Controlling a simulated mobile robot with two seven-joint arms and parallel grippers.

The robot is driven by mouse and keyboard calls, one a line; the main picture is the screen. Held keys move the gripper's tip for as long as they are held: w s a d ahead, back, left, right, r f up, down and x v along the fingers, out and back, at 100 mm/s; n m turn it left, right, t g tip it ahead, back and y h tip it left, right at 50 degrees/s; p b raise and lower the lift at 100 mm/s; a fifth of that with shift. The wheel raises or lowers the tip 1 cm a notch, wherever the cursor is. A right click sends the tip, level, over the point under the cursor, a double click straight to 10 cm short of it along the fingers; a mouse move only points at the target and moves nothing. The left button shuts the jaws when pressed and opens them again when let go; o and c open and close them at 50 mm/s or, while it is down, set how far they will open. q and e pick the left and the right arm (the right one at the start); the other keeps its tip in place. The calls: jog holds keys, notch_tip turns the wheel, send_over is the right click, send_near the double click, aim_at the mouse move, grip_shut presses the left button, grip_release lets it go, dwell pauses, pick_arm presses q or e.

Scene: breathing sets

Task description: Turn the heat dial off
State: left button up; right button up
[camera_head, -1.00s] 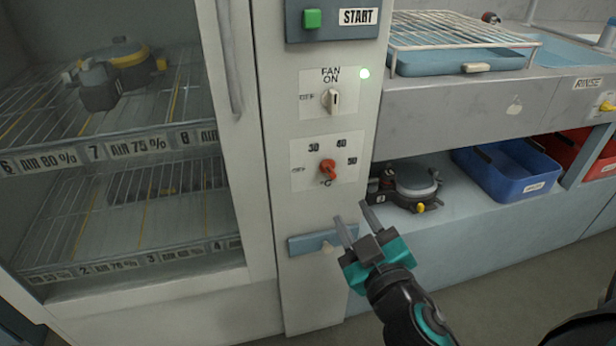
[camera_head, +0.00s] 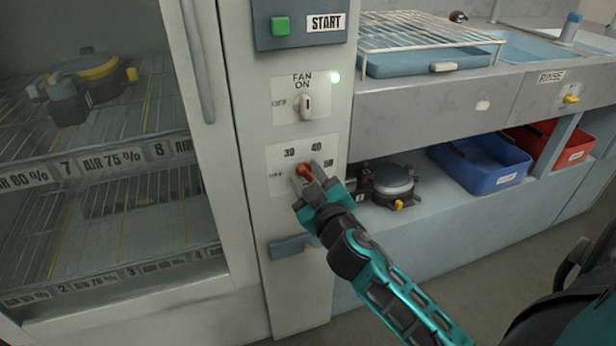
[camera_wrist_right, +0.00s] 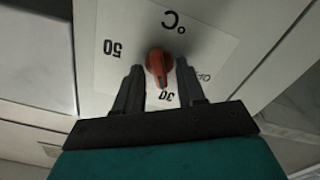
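The red heat dial (camera_head: 304,170) sits on a white plate marked OFF, 30, 40, 50 on the cabinet's front column. It also shows in the right wrist view (camera_wrist_right: 158,64), where the picture is upside down. My right gripper (camera_head: 308,176) is at the dial, with its fingers apart. In the right wrist view the gripper (camera_wrist_right: 160,84) has one finger on each side of the dial, with gaps visible between fingers and dial. The dial's exact pointing is hard to tell, partly covered by the fingers in the head view. My left gripper is not in view.
A blue-grey handle (camera_head: 291,246) sits below. The glass cabinet door is left; a shelf with a blue bin (camera_head: 484,166) is right.

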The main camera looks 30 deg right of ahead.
jog(key=shift+w, duration=0.2)
grip_shut()
dwell(0.3)
